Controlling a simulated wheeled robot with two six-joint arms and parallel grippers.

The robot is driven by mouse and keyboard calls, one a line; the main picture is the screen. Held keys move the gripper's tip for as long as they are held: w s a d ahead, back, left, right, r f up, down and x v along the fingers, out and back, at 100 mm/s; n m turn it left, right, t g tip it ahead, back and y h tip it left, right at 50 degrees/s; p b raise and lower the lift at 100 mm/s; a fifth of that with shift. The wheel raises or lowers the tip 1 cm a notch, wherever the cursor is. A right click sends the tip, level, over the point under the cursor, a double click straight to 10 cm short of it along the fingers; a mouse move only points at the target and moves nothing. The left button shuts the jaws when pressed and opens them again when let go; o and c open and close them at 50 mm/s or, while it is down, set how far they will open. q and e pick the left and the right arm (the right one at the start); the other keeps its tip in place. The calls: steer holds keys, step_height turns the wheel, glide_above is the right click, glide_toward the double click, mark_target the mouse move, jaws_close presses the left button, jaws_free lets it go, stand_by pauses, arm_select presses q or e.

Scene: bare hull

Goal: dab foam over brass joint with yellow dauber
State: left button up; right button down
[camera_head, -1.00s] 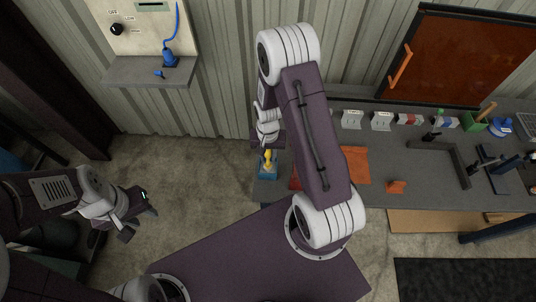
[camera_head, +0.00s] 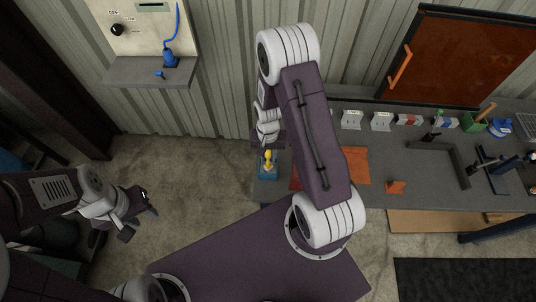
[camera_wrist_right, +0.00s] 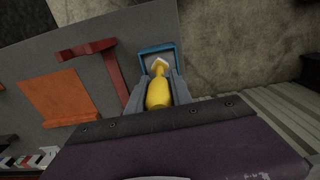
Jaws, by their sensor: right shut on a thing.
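The yellow dauber (camera_wrist_right: 158,92) is between the fingers of my right gripper (camera_wrist_right: 159,77), which is shut on it. Its far end is over the blue tray (camera_wrist_right: 145,53), where a white patch (camera_wrist_right: 160,64) shows; I cannot tell whether that is foam or the dauber's tip, or whether they touch. In the head view the dauber (camera_head: 268,158) stands over the blue tray (camera_head: 263,175) at the bench's left end. My left gripper (camera_head: 142,217) is open and empty over the floor. I cannot make out the brass joint.
The grey bench (camera_head: 420,195) runs to the right, with an orange mat (camera_head: 357,165), a small orange block (camera_head: 396,187) and a dark angled bracket (camera_head: 458,165). A wall shelf (camera_head: 130,72) is at upper left.

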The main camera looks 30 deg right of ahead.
step_height(320, 180, up, 7)
steer(key=p, duration=0.5)
steer(key=shift+f, duration=0.2)
stand_by(0.3)
